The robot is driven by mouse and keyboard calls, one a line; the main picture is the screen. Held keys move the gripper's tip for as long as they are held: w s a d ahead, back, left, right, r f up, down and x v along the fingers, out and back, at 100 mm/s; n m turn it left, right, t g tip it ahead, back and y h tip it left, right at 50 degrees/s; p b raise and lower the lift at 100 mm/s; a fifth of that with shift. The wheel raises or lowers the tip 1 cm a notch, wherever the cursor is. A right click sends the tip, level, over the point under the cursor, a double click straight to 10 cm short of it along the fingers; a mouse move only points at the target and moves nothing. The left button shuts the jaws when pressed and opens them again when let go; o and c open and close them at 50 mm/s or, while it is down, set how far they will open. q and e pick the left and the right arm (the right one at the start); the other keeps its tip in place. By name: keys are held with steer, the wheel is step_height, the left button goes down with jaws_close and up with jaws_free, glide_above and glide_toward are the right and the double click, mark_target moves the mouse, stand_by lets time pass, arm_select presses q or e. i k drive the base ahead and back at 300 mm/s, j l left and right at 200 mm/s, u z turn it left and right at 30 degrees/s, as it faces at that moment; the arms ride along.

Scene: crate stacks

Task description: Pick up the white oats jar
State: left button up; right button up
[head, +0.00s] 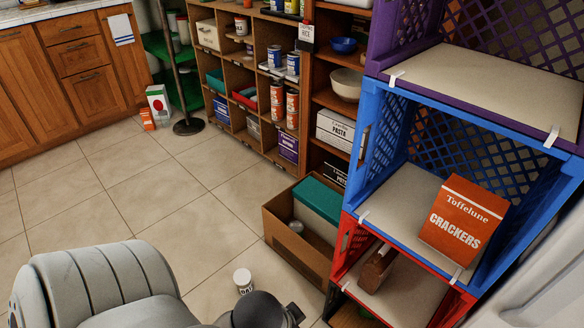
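A small white jar (243,277) with a white lid and dark lettering shows low in the middle of the head view. Its label is too small to read fully, and its lower end is close to or behind a dark part of my arm. Whether it stands on the floor or is touched by that part I cannot tell. The dark rounded part at the bottom edge seems to be my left gripper (265,314), just below the jar in the picture. Its fingers are not clearly seen. My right gripper is not in view.
A cardboard box (279,248) with a teal-lidded container stands right of the jar. Stacked red (341,262), blue (366,155) and purple (381,40) crates fill the right; a crackers box (463,221) is in the blue one. Shelving (262,152) stands behind. Floor to the left is clear.

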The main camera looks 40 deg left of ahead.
mark_target(242, 277)
steer(key=u, duration=1.85)
